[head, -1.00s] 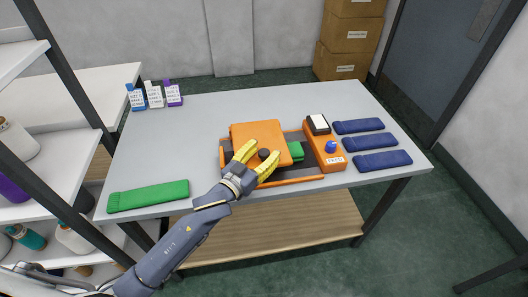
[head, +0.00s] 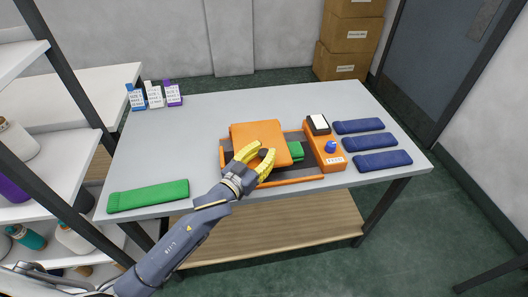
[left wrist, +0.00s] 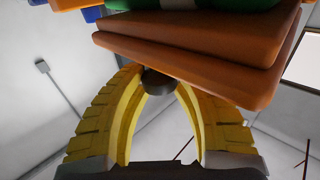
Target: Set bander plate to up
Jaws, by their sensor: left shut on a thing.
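The bander is an orange-framed unit on the table, with an orange plate (head: 256,134) lying low over its dark bed (head: 314,167). A green knit piece (head: 296,151) sticks out from the plate's right side. My left gripper (head: 268,156) has its yellow fingers closed around a dark knob at the plate's front edge. The left wrist view shows the knob (left wrist: 158,84) between the fingertips, against the orange plate edge (left wrist: 190,75). In the head view the fingers mostly hide the knob. My right gripper is not in view.
An orange control box (head: 328,148) with a blue button (head: 331,147) stands right of the plate. Several folded blue knits (head: 370,142) lie further right. A green knit (head: 148,196) lies front left; small labelled boxes (head: 155,97) stand back left. The table's middle left is clear.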

